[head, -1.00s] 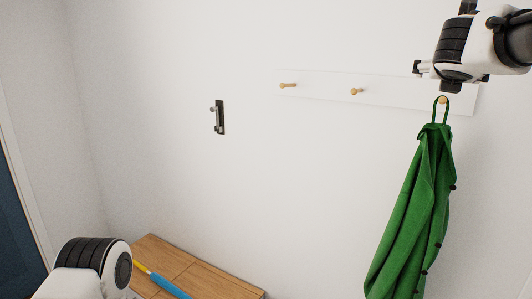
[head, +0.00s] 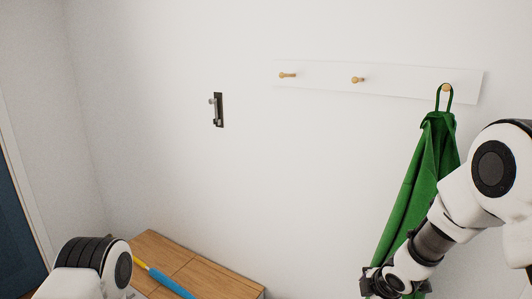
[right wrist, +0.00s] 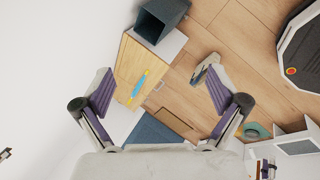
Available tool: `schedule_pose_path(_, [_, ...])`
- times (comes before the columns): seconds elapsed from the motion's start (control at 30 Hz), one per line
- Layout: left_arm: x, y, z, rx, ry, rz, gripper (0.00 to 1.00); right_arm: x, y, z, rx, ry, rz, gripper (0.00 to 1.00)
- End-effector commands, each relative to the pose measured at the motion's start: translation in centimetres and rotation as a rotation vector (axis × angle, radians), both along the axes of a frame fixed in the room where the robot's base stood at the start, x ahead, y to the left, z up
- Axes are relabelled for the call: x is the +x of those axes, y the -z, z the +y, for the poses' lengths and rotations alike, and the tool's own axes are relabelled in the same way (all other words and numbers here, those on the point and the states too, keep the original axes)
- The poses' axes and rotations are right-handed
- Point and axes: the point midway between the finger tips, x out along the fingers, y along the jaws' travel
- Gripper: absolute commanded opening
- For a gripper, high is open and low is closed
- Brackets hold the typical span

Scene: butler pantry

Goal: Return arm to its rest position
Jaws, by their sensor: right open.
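My right arm comes in from the right in the head view and slants down to the lower middle right. Its dark wrist end is at the bottom edge, in front of the lower part of a green garment (head: 420,180). In the right wrist view my right gripper (right wrist: 161,92) is open, with its two purple-padded fingers wide apart and nothing between them. The garment hangs by its loop from the right peg (head: 447,87) of the wall rail. My left arm shows only at the lower left, and its gripper is out of view.
The white rail (head: 400,88) has two bare pegs to the left. A dark metal bracket (head: 218,110) is on the wall. A wooden-topped cabinet (head: 160,250) below carries a blue and yellow stick-like item (head: 165,280). The right wrist view shows a dark bin (right wrist: 160,18) and wood floor.

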Motion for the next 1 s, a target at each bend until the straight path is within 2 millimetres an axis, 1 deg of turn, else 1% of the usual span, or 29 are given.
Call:
schedule_pose_path(0.03, [0.0,0.5,0.0,0.0,0.0,0.0,0.4,-2.8,4.3,0.6,0.079,0.103,0.071,0.96])
schedule_pose_path(0.07, [0.0,0.7,0.0,0.0,0.0,0.0,0.4,-4.5,6.5,1.0,0.13,0.181,0.11,0.96])
schedule_pose_path(0.1, [0.0,0.9,0.0,0.0,0.0,0.0,0.4,-6.9,9.3,1.4,0.192,0.294,0.163,0.96])
schedule_pose_path(0.17, [0.0,1.3,0.0,0.0,0.0,0.0,0.4,-10.8,13.1,1.8,0.272,0.477,0.238,0.96])
schedule_pose_path(0.2, [0.0,1.5,0.0,0.0,0.0,0.0,0.4,-13.7,15.5,1.9,0.313,0.609,0.287,0.96])
schedule_pose_path(0.27, [0.0,1.9,0.0,0.0,0.0,0.0,0.4,-18.1,18.7,1.9,0.358,0.82,0.35,0.96])
schedule_pose_path(0.3, [0.0,2.1,0.0,0.0,0.0,0.0,0.4,-21.2,20.4,1.7,0.373,0.961,0.385,0.96])
schedule_pose_path(0.37, [0.0,2.4,0.0,0.0,0.0,0.0,0.4,-25.5,22.3,1.2,0.377,1.161,0.417,0.96])
schedule_pose_path(0.4, [0.0,2.6,0.0,0.0,0.0,0.0,0.4,-27.9,23.2,0.8,0.37,1.276,0.427,0.96])
schedule_pose_path(0.5, [0.0,2.8,0.0,0.0,0.0,0.0,0.4,-32.2,24.2,-0.1,0.344,1.479,0.426,0.96])
schedule_pose_path(0.57, [0.0,2.8,0.0,0.0,0.0,0.0,0.4,-33.4,24.4,-0.5,0.334,1.542,0.42,0.96])
schedule_pose_path(0.63, [0.0,2.8,0.0,0.0,0.0,0.0,0.4,-33.9,24.4,-0.6,0.331,1.569,0.413,0.96])
schedule_pose_path(1.0, [0.0,2.8,0.0,0.0,0.0,0.0,0.4,-33.7,24.4,-0.6,0.334,1.566,0.413,0.96])
